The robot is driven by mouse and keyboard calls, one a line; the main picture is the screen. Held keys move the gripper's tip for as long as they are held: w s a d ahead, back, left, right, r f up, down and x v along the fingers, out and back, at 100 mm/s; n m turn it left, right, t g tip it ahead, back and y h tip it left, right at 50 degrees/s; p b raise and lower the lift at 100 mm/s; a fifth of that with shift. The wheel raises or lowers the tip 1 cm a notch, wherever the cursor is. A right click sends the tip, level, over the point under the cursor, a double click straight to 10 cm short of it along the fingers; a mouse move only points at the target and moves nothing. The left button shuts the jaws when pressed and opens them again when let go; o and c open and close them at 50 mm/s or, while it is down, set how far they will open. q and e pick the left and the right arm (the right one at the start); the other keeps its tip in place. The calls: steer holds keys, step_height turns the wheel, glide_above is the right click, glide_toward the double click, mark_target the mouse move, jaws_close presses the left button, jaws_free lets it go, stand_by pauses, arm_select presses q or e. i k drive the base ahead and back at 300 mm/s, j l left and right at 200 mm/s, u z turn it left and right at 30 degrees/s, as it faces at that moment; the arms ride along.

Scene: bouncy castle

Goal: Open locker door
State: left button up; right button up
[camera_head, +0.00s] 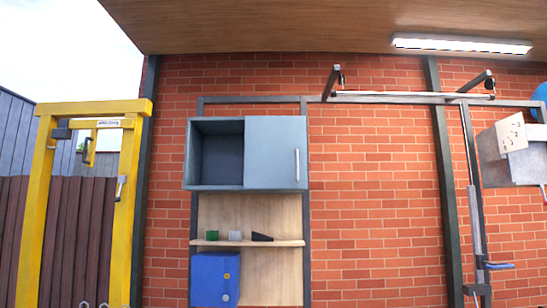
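A grey-blue wall cabinet (215,188) hangs on the brick wall left of centre. Its left half is open and shows a dark, empty-looking inside. A flat light-blue door panel (270,152) covers its right half, with a vertical silver handle (297,165) near the right edge. Below the shelf is a blue locker-like box (207,280) with a yellow round mark and a small silver fitting (226,296) on its right part; its front looks closed, and its bottom is near the frame edge. Neither of my grippers shows in the head view.
A wooden shelf (275,243) below the cabinet holds a green cup (212,235), a grey cup (235,235) and a dark wedge (262,237). A yellow frame (124,210) stands left. A metal rack (475,200) and a white box (510,155) are right. Brick wall between is bare.

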mark_target(275, 157)
steer(key=i+j, duration=0.65)
steer(key=i+l+z, duration=0.05)
steer(key=i, duration=0.05)
